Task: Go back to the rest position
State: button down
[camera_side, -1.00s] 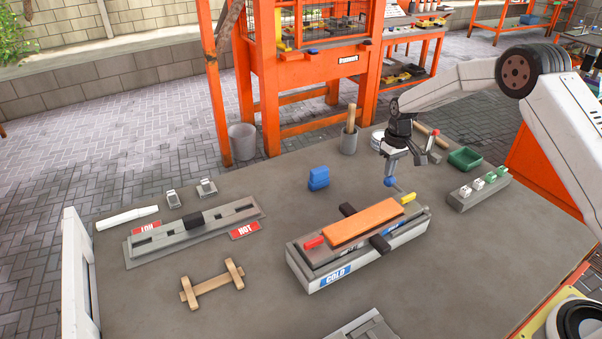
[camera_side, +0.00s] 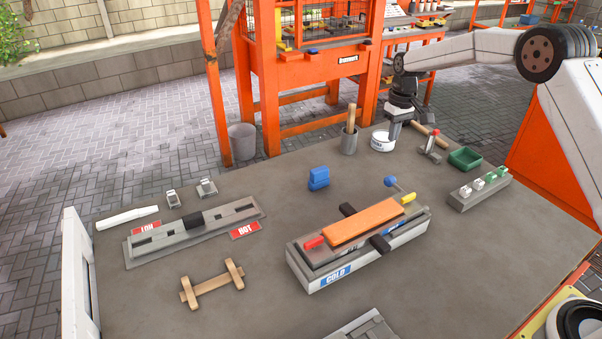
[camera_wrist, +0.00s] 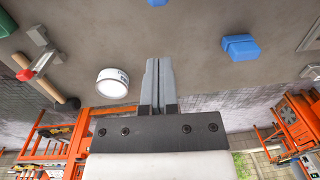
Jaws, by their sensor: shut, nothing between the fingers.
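My gripper (camera_side: 393,138) is at the back right of the table in the side view, beside a white round tub (camera_side: 382,141). In the wrist view my gripper (camera_wrist: 158,62) has its two grey fingers together with nothing between them. The tub (camera_wrist: 112,83) is just left of the fingers there, apart from them.
The long grey mould by the HOT label (camera_side: 245,231) is at left.

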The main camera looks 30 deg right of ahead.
jog(key=shift+w+d+r, duration=0.1)
jog(key=shift+w+r, duration=0.05)
jog(key=shift+r, duration=0.8)
jog(key=shift+w+r, duration=0.15)
jog(key=shift+r, duration=0.75)
jog(key=s+a+f+t, duration=0.1)
jog(key=s+a, duration=0.3)
jog(key=s, duration=0.5)
jog(key=s+a+f+t, duration=0.1)
jog(key=s+a, duration=0.2)
jog(key=s, duration=0.7)
jog(key=s+a+f, duration=0.2)
jog(key=s+a, duration=0.2)
jog(key=s, duration=0.5)
jog(key=shift+s+a+t+h, duration=0.25)
jog(key=shift+a+t+h, duration=0.1)
jog(key=shift+t+h, duration=0.05)
